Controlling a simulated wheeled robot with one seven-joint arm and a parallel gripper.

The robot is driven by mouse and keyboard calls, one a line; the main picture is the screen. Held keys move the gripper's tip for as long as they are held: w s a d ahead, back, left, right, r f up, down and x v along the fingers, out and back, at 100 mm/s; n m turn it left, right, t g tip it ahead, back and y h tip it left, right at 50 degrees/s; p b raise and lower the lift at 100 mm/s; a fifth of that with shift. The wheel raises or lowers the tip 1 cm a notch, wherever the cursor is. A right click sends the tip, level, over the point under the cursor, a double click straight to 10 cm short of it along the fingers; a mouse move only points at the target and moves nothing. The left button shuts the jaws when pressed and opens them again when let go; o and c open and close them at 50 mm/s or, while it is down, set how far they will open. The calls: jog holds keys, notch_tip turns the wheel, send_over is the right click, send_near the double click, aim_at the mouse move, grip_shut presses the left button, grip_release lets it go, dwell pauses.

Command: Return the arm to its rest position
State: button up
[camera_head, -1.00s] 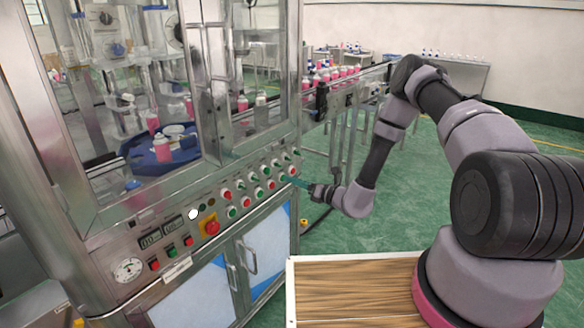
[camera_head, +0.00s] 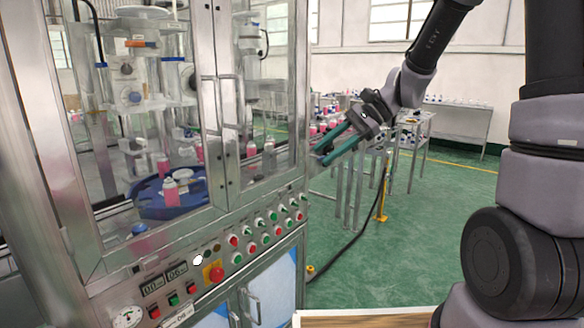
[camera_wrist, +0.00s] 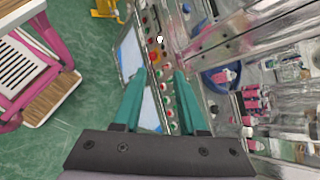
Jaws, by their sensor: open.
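My gripper (camera_head: 334,146) is open and empty. In the head view its teal fingers point left, held in the air in front of the right end of the crimping machine (camera_head: 206,128). The fingers also show in the wrist view (camera_wrist: 158,100), with the machine's button panel between and beyond them. My arm is raised on the right side of the head view. Whether the fingers touch anything cannot be told for certain, but they look clear of the panel.
The panel carries a red emergency button (camera_head: 214,273) and rows of red and green buttons. Inside the glass, a blue turntable (camera_head: 150,205) holds a pink bottle (camera_head: 171,192). A conveyor with pink bottles lies behind my gripper. Green floor (camera_head: 440,225) is free at right.

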jog(key=s+d+r+n+t+h, duration=0.2)
jog(key=s+d+r+t+h, duration=0.2)
jog(key=s+d+r, duration=0.2)
jog(key=s+d+r+n+t+h, duration=0.3)
jog(key=s+d, duration=0.4)
jog(key=d, duration=0.3)
notch_tip(320, 180, up, 3)
jog(key=shift+f+n+t+h, duration=0.1)
jog(key=shift+n+t+h, duration=0.2)
jog(key=shift+t+h, duration=0.25)
jog(key=shift+c, duration=0.3)
